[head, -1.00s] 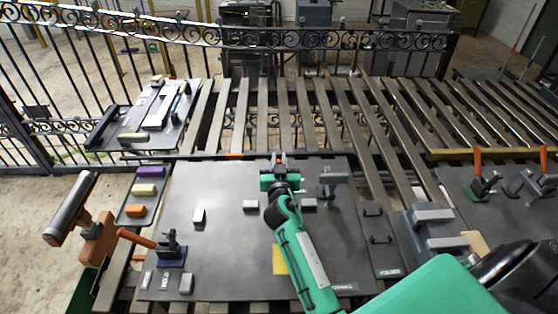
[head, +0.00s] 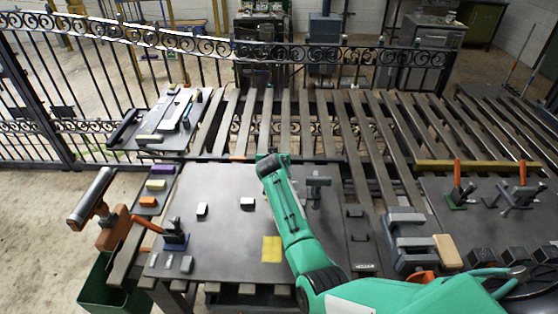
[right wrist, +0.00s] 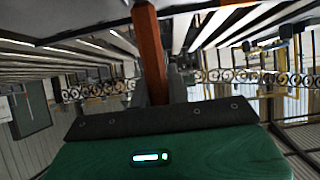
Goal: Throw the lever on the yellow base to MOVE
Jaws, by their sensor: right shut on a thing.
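The yellow base (head: 271,249) lies on the dark work board in the head view, just left of my right arm. The lever on it is not visible there; the arm covers that spot. My right gripper (right wrist: 155,108) shows in the right wrist view. It is shut on an orange lever handle (right wrist: 151,55), which rises from the jaws toward the picture's top. The handle's foot and base are not clear there. In the head view the right gripper is hidden by its own arm. My left gripper is not in view.
A lever on a blue base (head: 175,243) stands at left, its orange handle tilted left. A lever on a green base (head: 458,200) stands at right. A grey post (head: 317,188) is close right of my arm. Small blocks (head: 202,209) lie on the board (head: 222,230).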

